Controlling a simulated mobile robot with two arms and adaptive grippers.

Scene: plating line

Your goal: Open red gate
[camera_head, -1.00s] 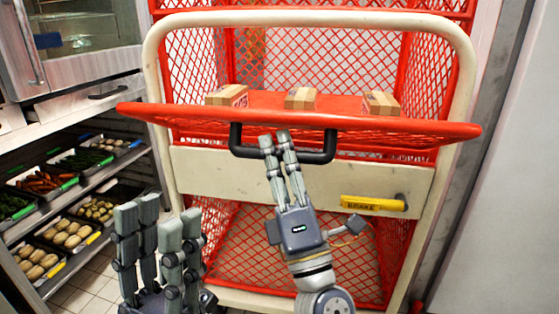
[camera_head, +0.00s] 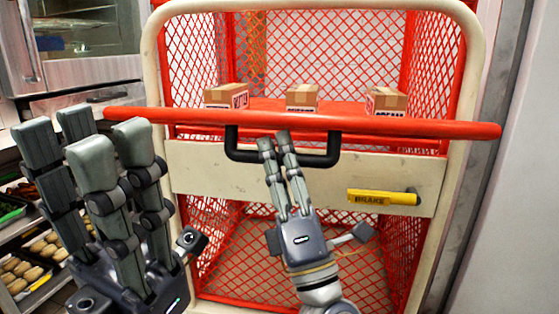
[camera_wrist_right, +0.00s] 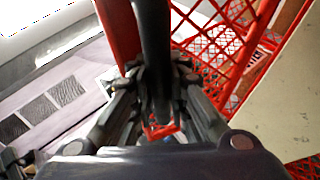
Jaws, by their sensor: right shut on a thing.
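The red gate (camera_head: 400,126) shows as a wide red bar across the front of a red mesh cart, with a black handle (camera_head: 318,160) under it. My right gripper (camera_head: 274,142) is shut on the black handle. In the right wrist view, the handle (camera_wrist_right: 155,50) runs between the fingers of my right gripper (camera_wrist_right: 155,95). My left gripper (camera_head: 85,145) is open and empty, fingers up, in front of the gate's left end. It hides part of the cart's left side.
Several small cardboard boxes (camera_head: 302,96) stand on the red shelf behind the gate. A yellow brake lever (camera_head: 383,197) is on the cream panel (camera_head: 205,168) below. Crates of produce (camera_head: 35,268) on a rack and an oven (camera_head: 85,40) are at left.

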